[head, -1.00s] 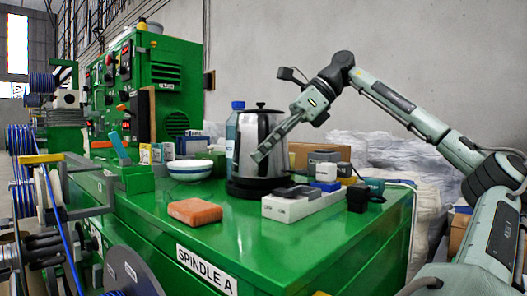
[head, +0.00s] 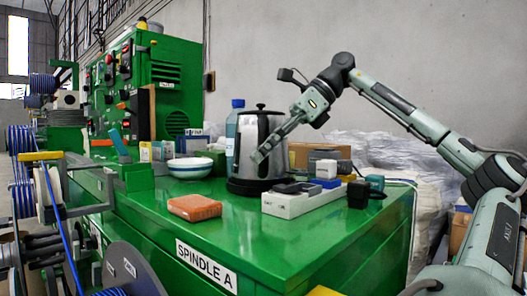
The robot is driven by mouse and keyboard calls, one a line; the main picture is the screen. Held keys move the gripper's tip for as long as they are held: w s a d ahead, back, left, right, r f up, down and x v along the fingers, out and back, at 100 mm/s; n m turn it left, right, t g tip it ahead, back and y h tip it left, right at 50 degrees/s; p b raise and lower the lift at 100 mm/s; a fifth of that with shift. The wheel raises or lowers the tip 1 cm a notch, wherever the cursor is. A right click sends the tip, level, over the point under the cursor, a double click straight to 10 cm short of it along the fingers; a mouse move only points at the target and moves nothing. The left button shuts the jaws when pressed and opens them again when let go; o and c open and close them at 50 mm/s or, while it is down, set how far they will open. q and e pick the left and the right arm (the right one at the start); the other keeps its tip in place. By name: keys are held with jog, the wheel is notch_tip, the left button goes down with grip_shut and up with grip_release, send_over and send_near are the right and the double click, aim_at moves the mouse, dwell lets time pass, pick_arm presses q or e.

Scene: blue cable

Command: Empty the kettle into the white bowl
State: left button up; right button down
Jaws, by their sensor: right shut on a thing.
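The steel kettle (head: 250,138) with a black lid stands upright on its dark base on the green table. My right gripper (head: 262,152) reaches in from the right and is shut on the kettle at its right front side; the exact contact and the handle are hard to make out. The white bowl (head: 190,168), with a dark band near its rim, sits left of the kettle, apart from it. The inside of the kettle is hidden. My left gripper is not in view.
On the green table (head: 240,238), an orange block (head: 194,208) lies in front of the bowl. A white power strip (head: 300,203) and small boxes are right of the kettle. A blue bottle (head: 233,130) stands behind it. The front of the table is clear.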

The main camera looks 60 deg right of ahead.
jog(key=c, duration=1.7)
grip_release()
jog(key=shift+f, duration=0.15)
jog(key=p+v, duration=0.4)
jog(key=v, duration=0.7)
jog(key=shift+p, duration=0.3)
jog(key=shift+a, duration=0.1)
